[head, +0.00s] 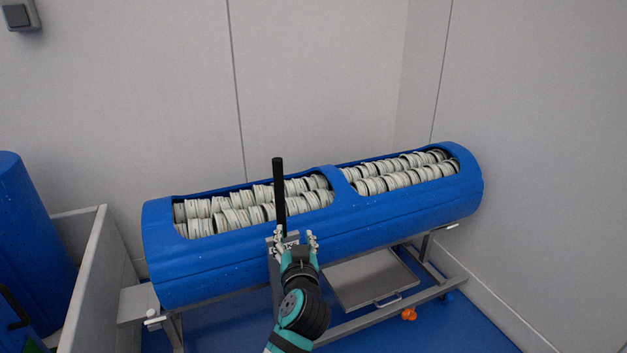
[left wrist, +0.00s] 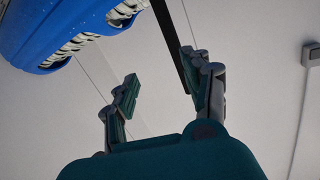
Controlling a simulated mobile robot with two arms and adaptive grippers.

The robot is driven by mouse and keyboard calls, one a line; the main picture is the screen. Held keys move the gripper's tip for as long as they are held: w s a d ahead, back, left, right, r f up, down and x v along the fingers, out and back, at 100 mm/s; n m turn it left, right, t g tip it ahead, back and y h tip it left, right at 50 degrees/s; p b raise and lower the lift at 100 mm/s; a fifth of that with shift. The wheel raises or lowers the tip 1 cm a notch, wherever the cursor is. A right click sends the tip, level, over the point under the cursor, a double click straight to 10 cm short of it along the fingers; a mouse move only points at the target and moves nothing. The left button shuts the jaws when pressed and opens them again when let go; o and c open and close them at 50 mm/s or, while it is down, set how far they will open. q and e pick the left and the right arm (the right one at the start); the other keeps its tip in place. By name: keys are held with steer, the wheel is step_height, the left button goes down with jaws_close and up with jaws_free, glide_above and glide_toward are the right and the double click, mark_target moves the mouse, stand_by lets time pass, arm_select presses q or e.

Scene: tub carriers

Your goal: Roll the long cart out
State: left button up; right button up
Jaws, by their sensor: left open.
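The long cart is a blue half-cylinder tub (head: 400,221) on a grey metal frame (head: 345,326), with two top openings full of white ring-shaped pieces. A black upright handle bar (head: 279,195) stands at its near side, above a small bracket. My left gripper (head: 293,243) is open at the base of this bar, in front of the tub. In the left wrist view the open fingers (left wrist: 160,85) show, with the black bar (left wrist: 172,40) near the right finger and the tub (left wrist: 60,25) at upper left. Whether a finger touches the bar cannot be told. My right gripper is not in view.
Walls stand close behind and to the right of the cart. A grey partition (head: 92,270) and another blue tub (head: 28,235) are at the left. A grey panel (head: 368,279) sits low in the frame. An orange caster (head: 409,314) shows near the front. Blue floor (head: 465,325) is free at the front right.

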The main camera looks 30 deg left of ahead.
mark_target(279, 179)
arm_select(q)
step_height(279, 179, up, 7)
steer(key=n+y, duration=0.2)
steer(key=x, duration=0.5)
steer(key=p+x, duration=0.1)
steer(key=x, duration=0.4)
steer(key=p+x, duration=0.1)
steer(key=x, duration=0.4)
steer(key=shift+s+a+f, duration=0.1)
steer(key=shift+a+f, duration=0.05)
steer(key=shift+a, duration=0.4)
steer(key=shift+w+a, duration=0.4)
steer(key=shift+w, duration=0.15)
arm_select(e)
steer(key=shift+d+r, duration=0.25)
steer(key=shift+r, duration=0.75)
arm_select(q)
steer(key=shift+c, duration=0.4)
jaws_close()
steer(key=shift+f, duration=0.1)
arm_select(e)
steer(key=shift+w, duration=0.1)
